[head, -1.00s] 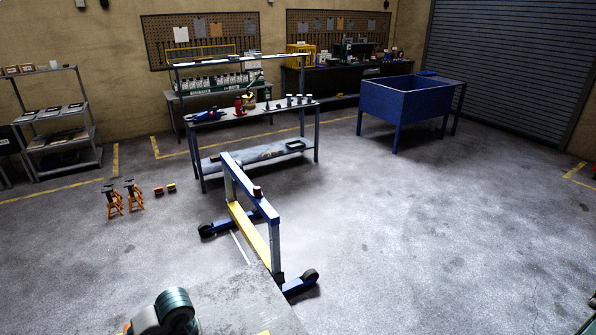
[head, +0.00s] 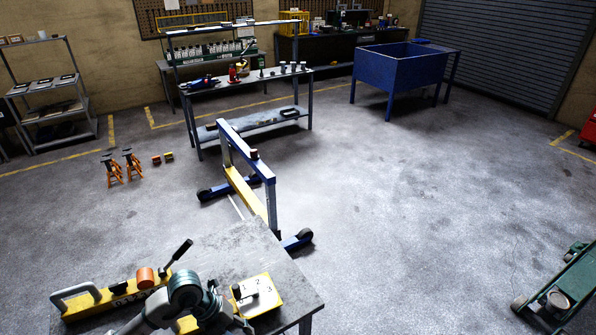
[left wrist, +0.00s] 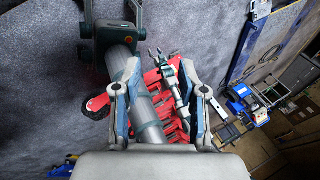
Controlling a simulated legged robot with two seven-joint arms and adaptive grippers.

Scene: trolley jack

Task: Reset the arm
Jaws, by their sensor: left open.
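In the left wrist view my left gripper (left wrist: 160,75) is open. Its two fingers stand on either side of a grey tube joined to a dark green block (left wrist: 100,42); I cannot tell whether these touch the fingers or what they belong to. In the head view part of my arm, with teal rings, shows at the bottom over a grey metal table (head: 225,250); its fingertips are not clear. A green trolley jack (head: 568,290) stands on the floor at the lower right, partly cut off.
The table holds a yellow device with a handle (head: 95,298) and a numbered yellow plate (head: 258,296). A blue and yellow frame (head: 245,180) stands behind it. A workbench (head: 240,90) and a blue tub (head: 400,72) stand farther back. The floor at centre right is clear.

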